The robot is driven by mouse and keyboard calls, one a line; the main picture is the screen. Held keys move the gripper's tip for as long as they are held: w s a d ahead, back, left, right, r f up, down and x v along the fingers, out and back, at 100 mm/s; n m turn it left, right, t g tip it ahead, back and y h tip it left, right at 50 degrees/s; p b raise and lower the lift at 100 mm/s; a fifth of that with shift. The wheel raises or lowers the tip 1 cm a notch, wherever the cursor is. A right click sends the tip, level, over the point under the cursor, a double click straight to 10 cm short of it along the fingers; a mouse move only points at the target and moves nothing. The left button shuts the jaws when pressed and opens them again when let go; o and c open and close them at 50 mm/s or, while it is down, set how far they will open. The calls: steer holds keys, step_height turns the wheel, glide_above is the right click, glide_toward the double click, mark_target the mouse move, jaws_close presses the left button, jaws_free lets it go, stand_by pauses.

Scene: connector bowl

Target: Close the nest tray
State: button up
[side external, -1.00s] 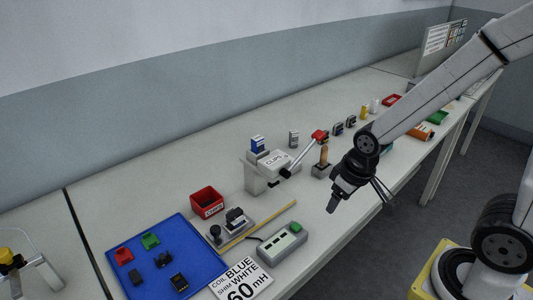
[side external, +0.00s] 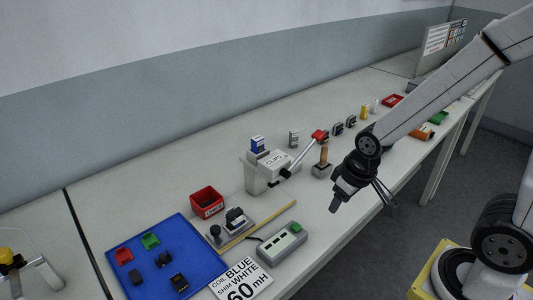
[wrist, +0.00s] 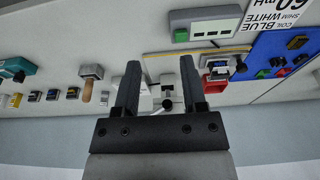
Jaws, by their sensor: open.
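A white press marked CLIPS (side external: 272,165) stands mid-table, with a blue block on top and a lever ending in a red knob (side external: 319,135). A grey plate fixture (side external: 228,233) holding a dark part lies to its front left; it also shows in the wrist view (wrist: 216,62). I cannot tell for certain which part is the nest tray, or whether it is open. My gripper (side external: 361,204) hangs near the table's front edge, right of the press, apart from everything. In the wrist view my gripper (wrist: 160,64) has its fingers apart and empty, with the press beyond them.
A red bin (side external: 207,201), a blue mat (side external: 205,250) with small parts, a yellow strip (side external: 262,224), a grey-green button box (side external: 281,244) and a label card (side external: 242,280) lie left. A wooden-handled tool (side external: 323,158) stands between press and gripper. Small parts line the back right.

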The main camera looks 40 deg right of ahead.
steer(key=shift+w, duration=0.1)
steer(key=c, duration=0.4)
steer(key=shift+w+a+r, duration=0.1)
steer(key=shift+w+a, duration=0.1)
steer(key=shift+w, duration=0.05)
jaws_close()
steer(key=w+a+n+g, duration=0.1)
steer(key=w+a+n, duration=0.5)
steer(key=w, duration=0.3)
steer(key=w+a+n+h, duration=0.1)
steer(key=w+a+n, duration=0.2)
steer(key=a, duration=0.5)
steer(key=w+a+f+n+h, duration=0.1)
steer(key=w+a+n, duration=0.2)
steer(key=a+n, duration=0.3)
steer(key=w+a+f+n+g+h, duration=0.1)
steer(key=w+a+n, duration=0.3)
steer(key=a, duration=0.6)
steer(key=shift+n+h, duration=0.4)
steer(key=shift+h, duration=0.2)
